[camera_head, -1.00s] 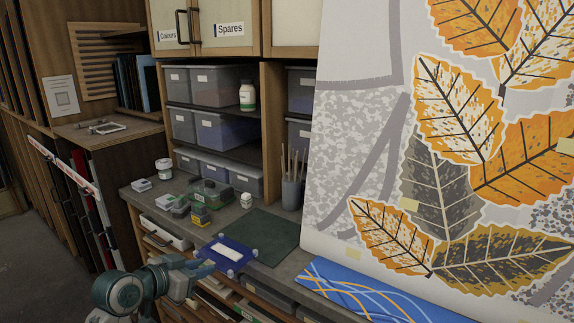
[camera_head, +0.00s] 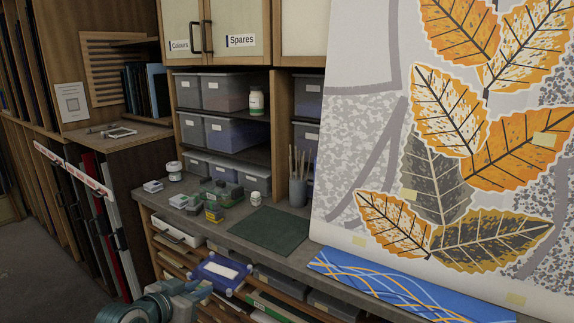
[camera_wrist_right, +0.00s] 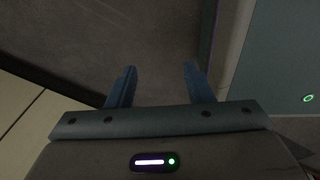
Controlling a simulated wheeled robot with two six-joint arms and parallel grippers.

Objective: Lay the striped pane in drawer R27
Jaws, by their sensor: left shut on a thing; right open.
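My left gripper (camera_head: 202,288) is shut on a flat blue pane (camera_head: 209,273) with a white rectangle on top and pale corner pieces. I cannot make out stripes on it. It is in front of the bench, below the worktop edge and above or beside the open drawers (camera_head: 250,295); the exact gap cannot be told. No drawer label R27 is readable. A blue panel with wavy orange and pale stripes (camera_head: 372,287) lies at the front of the bench on the right. My right gripper (camera_wrist_right: 160,72) shows only in the right wrist view, open and empty above the floor.
A dark green mat (camera_head: 265,230) lies on the bench (camera_head: 318,248). Small pots and boxes (camera_head: 215,195) stand behind it, with a brush cup (camera_head: 298,190). A large leaf-patterned panel (camera_head: 345,110) fills the right. Floor (camera_head: 40,255) is clear at left.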

